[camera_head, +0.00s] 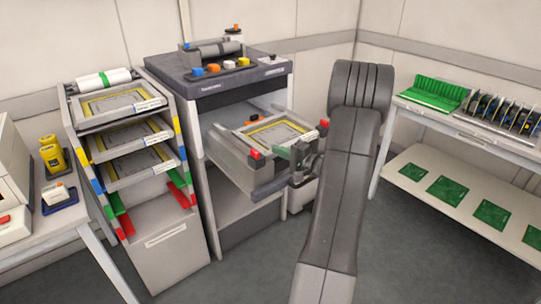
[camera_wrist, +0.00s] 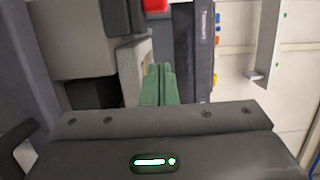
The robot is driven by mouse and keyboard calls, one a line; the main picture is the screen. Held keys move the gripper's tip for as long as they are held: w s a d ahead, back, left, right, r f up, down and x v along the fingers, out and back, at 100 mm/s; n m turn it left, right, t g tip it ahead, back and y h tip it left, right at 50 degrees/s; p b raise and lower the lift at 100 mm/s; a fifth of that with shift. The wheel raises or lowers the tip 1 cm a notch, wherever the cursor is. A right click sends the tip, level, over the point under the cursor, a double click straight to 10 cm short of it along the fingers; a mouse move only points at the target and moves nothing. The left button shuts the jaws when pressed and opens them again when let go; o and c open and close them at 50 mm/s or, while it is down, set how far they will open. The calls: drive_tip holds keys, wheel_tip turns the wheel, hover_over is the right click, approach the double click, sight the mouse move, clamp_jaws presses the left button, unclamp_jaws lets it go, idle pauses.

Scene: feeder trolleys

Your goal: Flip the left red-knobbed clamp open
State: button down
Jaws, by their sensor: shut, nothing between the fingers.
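The left red-knobbed clamp (camera_head: 253,154) is at the front left corner of the pulled-out frame holder (camera_head: 228,158) on the dark-topped machine. The right red-knobbed clamp (camera_head: 323,124) is at the holder's right corner. My gripper (camera_head: 284,153), with green fingers, is at the holder's front side, to the right of the left clamp and apart from its knob. In the wrist view, the green fingers (camera_wrist: 158,72) are together and empty. A red knob (camera_wrist: 155,6) shows at the top edge there, beyond the fingertips; I cannot tell which clamp it belongs to. My arm hides part of the holder's right side.
A yellow-edged framed screen (camera_head: 283,133) lies in the holder. A rack of similar framed screens (camera_head: 130,140) stands to the left. The machine top (camera_head: 205,72) carries coloured knobs. A bench (camera_head: 440,120) with green boards is at the right. Open floor lies in front.

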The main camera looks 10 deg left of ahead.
drive_tip(key=v, duration=0.8)
drive_tip(key=shift+s+d+r+b, duration=0.15)
drive_tip(key=shift+s+r+b, duration=0.05)
drive_tip(key=shift+s+b, duration=0.2)
drive_tip(key=shift+w, duration=0.1)
